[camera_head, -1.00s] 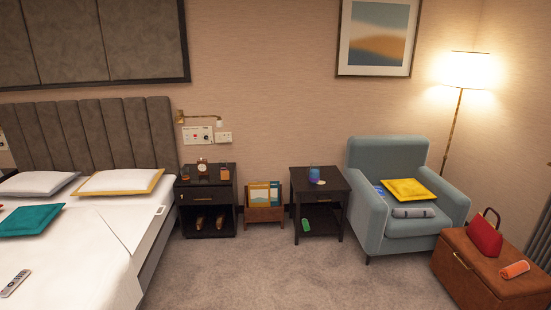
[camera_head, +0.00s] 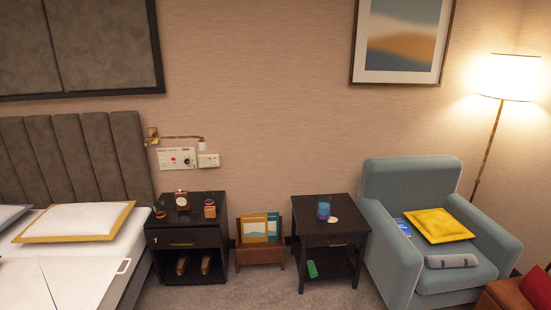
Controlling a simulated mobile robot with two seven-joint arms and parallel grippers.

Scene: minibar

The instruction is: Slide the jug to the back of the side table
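The dark side table (camera_head: 308,227) stands against the wall, just left of the armchair. A small blue and purple vessel (camera_head: 323,208), which looks like the jug, stands upright on its top. It is too small to make out a handle. A pale round item (camera_head: 333,221) lies on the table top next to it, nearer the front. Neither of my grippers shows in the view.
A blue-grey armchair (camera_head: 388,235) with a yellow cushion stands right of the table. A magazine rack (camera_head: 261,254) and a nightstand (camera_head: 176,234) stand to its left. A green item (camera_head: 312,269) lies on the table's lower shelf. Carpet is clear in front.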

